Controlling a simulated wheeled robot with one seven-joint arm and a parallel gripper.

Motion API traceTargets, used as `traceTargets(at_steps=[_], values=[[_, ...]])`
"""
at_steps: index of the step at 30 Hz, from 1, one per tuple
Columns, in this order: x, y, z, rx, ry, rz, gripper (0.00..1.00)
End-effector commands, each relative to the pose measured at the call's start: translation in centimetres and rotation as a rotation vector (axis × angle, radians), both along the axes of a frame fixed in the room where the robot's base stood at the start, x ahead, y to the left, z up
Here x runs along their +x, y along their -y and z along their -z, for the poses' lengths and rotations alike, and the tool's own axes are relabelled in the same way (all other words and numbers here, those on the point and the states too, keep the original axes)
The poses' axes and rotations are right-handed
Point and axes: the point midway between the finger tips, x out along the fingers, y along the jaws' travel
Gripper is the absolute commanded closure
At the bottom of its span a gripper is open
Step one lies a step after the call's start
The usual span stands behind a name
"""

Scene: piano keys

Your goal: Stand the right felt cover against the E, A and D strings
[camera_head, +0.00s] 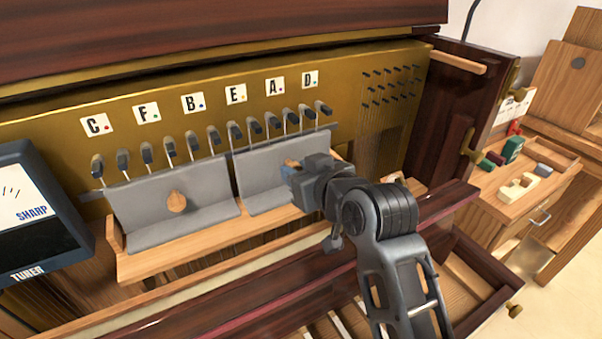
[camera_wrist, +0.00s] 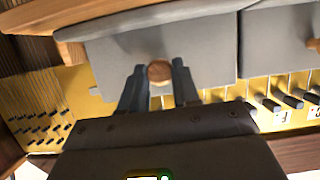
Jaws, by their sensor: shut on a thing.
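The right felt cover (camera_head: 262,172) is a grey panel under the E, A and D labels. It stands on its lower edge on the wooden ledge, leaning back toward the strings with pegs showing above it. I cannot tell whether it touches the strings. My gripper (camera_head: 291,167) is at its front, shut on its round wooden knob. In the wrist view the fingers (camera_wrist: 157,88) lie on both sides of the knob (camera_wrist: 159,71), with the cover (camera_wrist: 110,62) behind. The E (camera_head: 236,94), A (camera_head: 275,86) and D (camera_head: 310,79) labels are on the gold plate above.
The left felt cover (camera_head: 150,210) leans the same way under C, F and B, its wooden knob bare. A dark tuner (camera_head: 35,225) stands at the left. The wooden ledge (camera_head: 190,246) runs below both covers. A side cabinet (camera_head: 520,195) with small items is at right.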

Motion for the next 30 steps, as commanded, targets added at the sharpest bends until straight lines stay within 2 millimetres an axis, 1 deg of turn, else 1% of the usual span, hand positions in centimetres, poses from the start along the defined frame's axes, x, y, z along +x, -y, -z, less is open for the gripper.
traceTargets(at_steps=[24,25,30], values=[[1.2,-0.8,-0.1,0.001,0.002,0.0,1.0],[1.2,-0.8,-0.1,0.001,0.002,0.0,0.66],[1.2,-0.8,0.0,0.001,0.001,0.0,0.5]])
